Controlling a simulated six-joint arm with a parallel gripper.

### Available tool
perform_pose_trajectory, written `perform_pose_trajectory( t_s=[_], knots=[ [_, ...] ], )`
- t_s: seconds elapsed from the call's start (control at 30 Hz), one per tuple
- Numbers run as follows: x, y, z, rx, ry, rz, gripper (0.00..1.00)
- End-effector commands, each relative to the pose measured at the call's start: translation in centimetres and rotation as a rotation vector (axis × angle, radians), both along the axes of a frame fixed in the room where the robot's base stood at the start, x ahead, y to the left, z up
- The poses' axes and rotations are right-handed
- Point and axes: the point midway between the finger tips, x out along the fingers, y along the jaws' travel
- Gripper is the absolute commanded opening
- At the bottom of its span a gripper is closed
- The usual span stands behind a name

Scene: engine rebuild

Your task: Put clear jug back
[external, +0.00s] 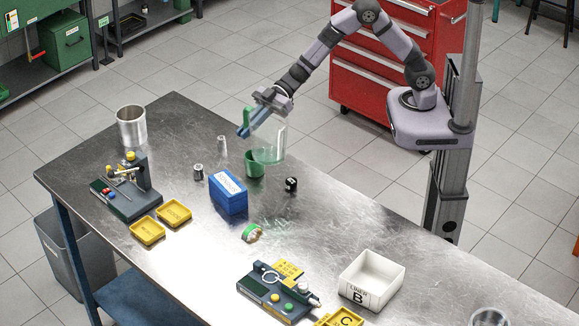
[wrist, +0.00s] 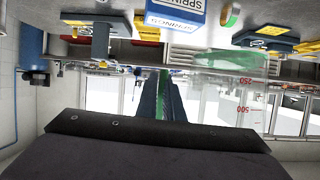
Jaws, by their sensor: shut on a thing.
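The clear jug (external: 272,148) has a see-through body and a green handle (external: 247,114). My gripper (external: 245,130) is shut on the handle, and the jug hangs to its right, roughly upright, apparently above the far side of the steel table. In the wrist view the jug body (wrist: 230,90) shows red marks, upside down, right of my gripper (wrist: 163,85). The green handle (wrist: 165,95) lies between the fingers. I cannot tell the exact gap below the jug.
A blue box (external: 228,193), a black part (external: 291,184) and small metal parts (external: 198,172) are near. A metal pot (external: 131,126) stands far left; a white bin (external: 371,281) is at front right.

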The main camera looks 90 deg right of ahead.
Motion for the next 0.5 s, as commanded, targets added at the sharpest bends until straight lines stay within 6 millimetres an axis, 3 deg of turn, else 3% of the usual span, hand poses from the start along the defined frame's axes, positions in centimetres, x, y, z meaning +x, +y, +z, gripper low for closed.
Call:
perform_pose_trajectory(
  t_s=[0.03,0.2,0.3,0.5],
  knots=[
    [-1.2,2.4,-0.2,0.001,-0.002,0.046,0.00],
    [-5.3,8.7,-0.3,0.001,-0.001,0.173,0.00],
    [-7.5,11.4,-0.3,0.001,0.000,0.235,0.00],
    [-10.8,14.9,-0.3,0.001,0.000,0.319,0.00]
  ],
)
